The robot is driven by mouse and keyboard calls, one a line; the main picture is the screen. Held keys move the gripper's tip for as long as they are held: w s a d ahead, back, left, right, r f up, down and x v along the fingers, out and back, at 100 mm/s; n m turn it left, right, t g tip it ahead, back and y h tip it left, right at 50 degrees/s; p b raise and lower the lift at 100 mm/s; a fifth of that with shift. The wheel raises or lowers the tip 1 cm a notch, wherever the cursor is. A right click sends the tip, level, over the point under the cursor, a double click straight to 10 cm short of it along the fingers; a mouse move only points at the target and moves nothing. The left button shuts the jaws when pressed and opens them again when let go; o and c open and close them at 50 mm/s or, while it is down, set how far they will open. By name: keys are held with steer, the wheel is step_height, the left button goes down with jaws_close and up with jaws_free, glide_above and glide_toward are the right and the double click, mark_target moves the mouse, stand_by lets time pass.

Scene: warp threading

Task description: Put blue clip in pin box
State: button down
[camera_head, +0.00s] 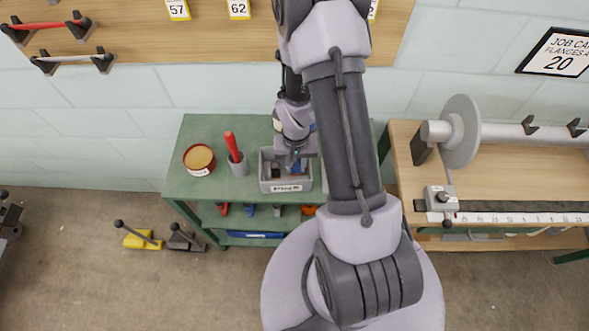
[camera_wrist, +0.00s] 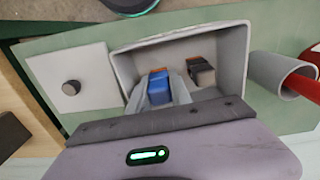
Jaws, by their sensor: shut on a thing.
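The pin box (camera_head: 286,187) is a grey open box with a white label on its front, standing on the green bench top. In the wrist view the pin box (camera_wrist: 238,50) lies right below my gripper. My gripper (camera_head: 293,160) points down into the box. In the wrist view my gripper (camera_wrist: 160,86) is shut on the blue clip (camera_wrist: 160,92), which is inside the outline of the box. I cannot tell whether the clip touches the box floor. A dark clip with an orange part (camera_wrist: 200,72) lies in the box beside it.
A grey cup (camera_head: 238,166) with a red tool stands left of the box, and a round red tin (camera_head: 199,160) further left. A white plate with a dark knob (camera_wrist: 72,88) lies on the box's other side. A measuring bench (camera_head: 480,208) stands at the right.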

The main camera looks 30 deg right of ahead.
steer(key=shift+f, duration=0.95)
steer(key=shift+f+b, duration=0.15)
steer(key=shift+b, duration=0.2)
steer(key=c, duration=1.5)
jaws_free()
steer(key=shift+o, duration=0.2)
